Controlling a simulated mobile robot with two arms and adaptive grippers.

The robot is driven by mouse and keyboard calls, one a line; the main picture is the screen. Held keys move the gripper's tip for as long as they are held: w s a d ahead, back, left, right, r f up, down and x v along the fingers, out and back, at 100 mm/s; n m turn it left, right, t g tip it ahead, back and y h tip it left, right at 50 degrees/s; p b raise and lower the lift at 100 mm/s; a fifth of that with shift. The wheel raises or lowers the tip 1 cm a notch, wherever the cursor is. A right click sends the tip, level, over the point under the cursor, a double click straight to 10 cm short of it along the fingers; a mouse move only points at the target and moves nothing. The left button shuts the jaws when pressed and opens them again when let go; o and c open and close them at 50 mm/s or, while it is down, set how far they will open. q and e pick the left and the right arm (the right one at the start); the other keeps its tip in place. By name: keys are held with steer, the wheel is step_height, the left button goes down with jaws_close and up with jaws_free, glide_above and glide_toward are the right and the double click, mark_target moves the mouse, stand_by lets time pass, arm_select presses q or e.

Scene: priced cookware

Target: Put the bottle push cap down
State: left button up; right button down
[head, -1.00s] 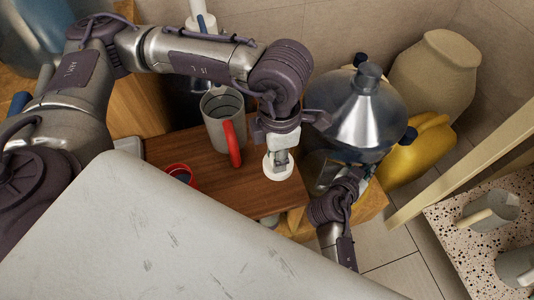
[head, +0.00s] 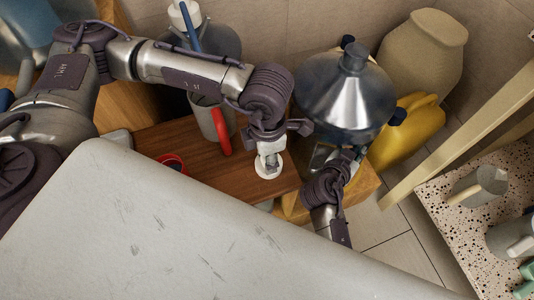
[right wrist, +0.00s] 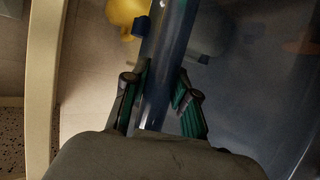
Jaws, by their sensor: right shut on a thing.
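The bottle push cap, a small round white piece (head: 268,170), is at the right end of the brown wooden board (head: 185,140) in the head view. My left gripper (head: 268,158) points down directly over it, with the fingers at its middle. Whether the fingers grip the cap, or the cap rests on the board, I cannot tell. My right gripper (head: 325,160) is at the large blue-grey bottle (head: 345,95). In the right wrist view my right gripper (right wrist: 158,95) is shut on the bottle's tubular handle (right wrist: 165,70).
A yellow jug (head: 408,130) and beige vase (head: 425,50) stand behind right. A speckled shelf (head: 445,210) holds grey mugs. A scratched light surface (head: 200,240) fills the front.

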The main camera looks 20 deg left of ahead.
arm_select(q)
steer(key=shift+o, duration=0.5)
step_height(320, 180, up, 12)
stand_by(0.3)
steer(key=shift+r, duration=0.1)
arm_select(e)
steer(key=c, duration=0.8)
jaws_free()
steer(key=shift+c, duration=0.2)
